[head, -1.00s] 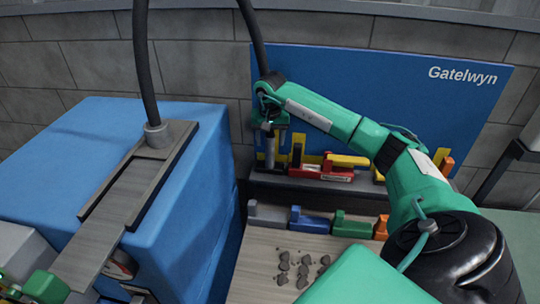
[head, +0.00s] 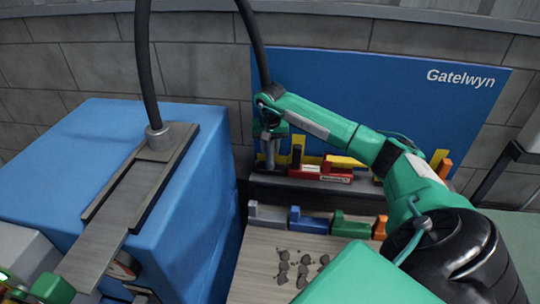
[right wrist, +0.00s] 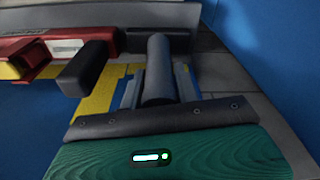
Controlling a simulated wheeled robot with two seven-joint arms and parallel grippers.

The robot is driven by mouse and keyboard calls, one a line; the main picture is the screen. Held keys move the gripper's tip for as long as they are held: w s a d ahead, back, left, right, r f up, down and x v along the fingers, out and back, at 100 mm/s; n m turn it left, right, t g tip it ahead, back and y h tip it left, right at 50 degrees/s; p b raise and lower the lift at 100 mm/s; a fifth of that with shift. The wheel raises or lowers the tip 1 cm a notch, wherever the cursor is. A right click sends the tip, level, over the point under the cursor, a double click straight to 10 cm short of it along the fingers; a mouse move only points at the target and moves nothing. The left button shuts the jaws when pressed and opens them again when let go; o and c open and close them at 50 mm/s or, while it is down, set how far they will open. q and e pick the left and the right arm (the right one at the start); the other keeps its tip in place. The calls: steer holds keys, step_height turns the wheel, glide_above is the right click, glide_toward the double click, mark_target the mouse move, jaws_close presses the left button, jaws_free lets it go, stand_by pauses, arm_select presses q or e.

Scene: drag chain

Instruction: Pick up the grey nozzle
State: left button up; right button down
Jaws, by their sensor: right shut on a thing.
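The grey nozzle (head: 270,152) is an upright grey cylinder at the left end of the dark shelf, in front of the blue panel. My right gripper (head: 270,134) is above it, pointing down, and is shut on it. In the right wrist view the nozzle (right wrist: 157,70) lies between the two grey fingers of my right gripper (right wrist: 158,88). The head view does not show clearly whether the nozzle's lower end touches the shelf.
Red, yellow and black holders (head: 320,170) stand just right of the nozzle. Grey, blue, green and orange blocks (head: 308,221) stand lower, behind dark lumps (head: 284,268) on a wooden surface. A large blue box (head: 195,215) with a sloping chute (head: 125,205) is at left.

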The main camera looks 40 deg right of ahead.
steer(key=shift+r, duration=0.1)
steer(key=shift+r+b, duration=1.8)
steer(key=shift+r, duration=12.1)
